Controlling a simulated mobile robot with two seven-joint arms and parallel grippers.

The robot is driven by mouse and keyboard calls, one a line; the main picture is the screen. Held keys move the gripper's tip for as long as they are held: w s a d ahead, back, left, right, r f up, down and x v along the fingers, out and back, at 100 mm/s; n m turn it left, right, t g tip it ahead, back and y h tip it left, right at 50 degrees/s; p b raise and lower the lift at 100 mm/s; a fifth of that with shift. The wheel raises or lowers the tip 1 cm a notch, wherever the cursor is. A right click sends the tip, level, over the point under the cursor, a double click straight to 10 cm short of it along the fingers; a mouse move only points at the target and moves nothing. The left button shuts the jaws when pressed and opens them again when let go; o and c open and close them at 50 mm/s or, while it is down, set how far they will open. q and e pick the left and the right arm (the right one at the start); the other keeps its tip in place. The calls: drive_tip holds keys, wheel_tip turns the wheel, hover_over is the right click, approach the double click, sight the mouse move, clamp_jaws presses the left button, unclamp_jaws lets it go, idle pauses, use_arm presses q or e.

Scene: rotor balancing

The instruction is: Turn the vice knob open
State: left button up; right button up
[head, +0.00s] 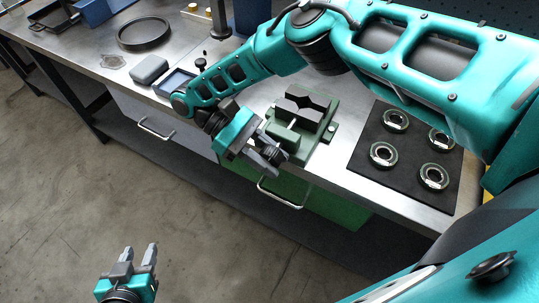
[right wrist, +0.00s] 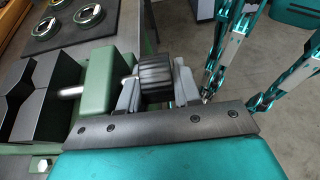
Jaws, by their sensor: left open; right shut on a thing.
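The green vice (head: 301,122) with dark jaws stands near the front edge of the steel workbench. Its black ribbed knob (right wrist: 156,77) sits on a metal shaft in the right wrist view. My right gripper (head: 272,158) is at the front of the vice. In the right wrist view its two fingers (right wrist: 157,92) stand on either side of the knob and are shut on it. In the head view the knob is mostly hidden by the gripper. My left gripper (head: 139,254) is open and empty, low over the floor, well away from the bench.
A dark mat (head: 405,158) with several ring-shaped rotors lies right of the vice. A black round ring (head: 144,34), a grey case (head: 149,69) and a blue bin (head: 95,11) are further left. A green drawer (head: 335,207) with a handle is below the vice. The floor is clear.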

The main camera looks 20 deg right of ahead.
drive_tip(key=shift+s+f+g, duration=0.15)
drive_tip(key=shift+f+g, duration=0.05)
drive_tip(key=shift+g, duration=0.1)
idle(0.4)
drive_tip(key=o, duration=0.7)
drive_tip(key=shift+d, duration=0.1)
drive_tip(key=shift+r, duration=0.15)
